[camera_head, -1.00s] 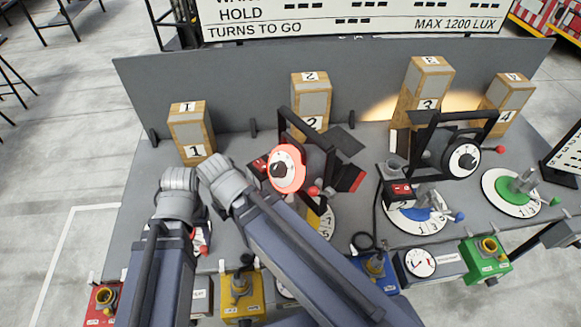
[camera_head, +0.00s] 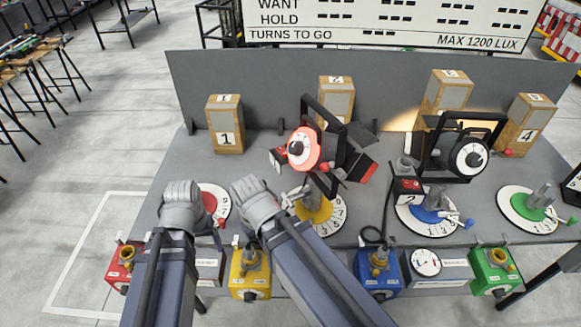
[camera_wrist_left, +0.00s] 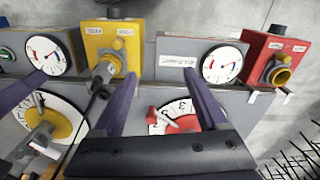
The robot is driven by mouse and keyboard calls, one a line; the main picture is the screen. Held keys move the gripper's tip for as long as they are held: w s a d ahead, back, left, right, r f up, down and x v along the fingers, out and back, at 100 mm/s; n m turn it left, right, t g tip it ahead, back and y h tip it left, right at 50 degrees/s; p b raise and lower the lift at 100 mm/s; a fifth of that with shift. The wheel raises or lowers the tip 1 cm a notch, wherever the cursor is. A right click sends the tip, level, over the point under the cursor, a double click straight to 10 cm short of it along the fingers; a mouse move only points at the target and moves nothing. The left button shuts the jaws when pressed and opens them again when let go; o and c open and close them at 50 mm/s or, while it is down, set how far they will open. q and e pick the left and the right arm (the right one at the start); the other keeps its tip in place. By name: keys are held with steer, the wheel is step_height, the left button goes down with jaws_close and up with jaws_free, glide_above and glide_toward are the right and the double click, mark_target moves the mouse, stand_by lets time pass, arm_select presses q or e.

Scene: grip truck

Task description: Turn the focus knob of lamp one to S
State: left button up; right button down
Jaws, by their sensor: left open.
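Two black-framed lamps stand on the grey bench in the head view. The left lamp (camera_head: 340,148) has a round red-rimmed face with a dark focus knob (camera_head: 297,149) at its centre. The letters around the knob are too small to read. My left gripper (camera_wrist_left: 153,75) is open and empty in the left wrist view, over the bench's front edge near the red dial. In the head view its fingers are hidden by my left wrist, left of and in front of the left lamp. My right wrist is in front of that lamp; its gripper is hidden.
The right lamp (camera_head: 467,153) stands above a blue dial (camera_head: 428,214). A yellow dial (camera_head: 318,208) and a red dial (camera_head: 216,203) lie nearer my arms. Numbered wooden blocks (camera_head: 226,126) stand at the back. Coloured boxes (camera_head: 250,272) and gauges line the front edge.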

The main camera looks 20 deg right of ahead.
arm_select(q)
steer(key=f+n, duration=0.1)
steer(key=n+t+h+b, duration=0.2)
steer(key=n+t+h, duration=0.3)
steer(key=n+h, duration=1.6)
glide_toward(291, 150)
step_height(291, 150, up, 3)
steer(key=n+y, duration=0.4)
steer(key=shift+s+x, duration=0.15)
steer(key=shift+x, duration=1.95)
steer(key=shift+s+x, duration=0.1)
steer(key=shift+x, duration=1.95)
steer(key=shift+r, duration=0.1)
steer(key=shift+m, duration=0.3)
jaws_close()
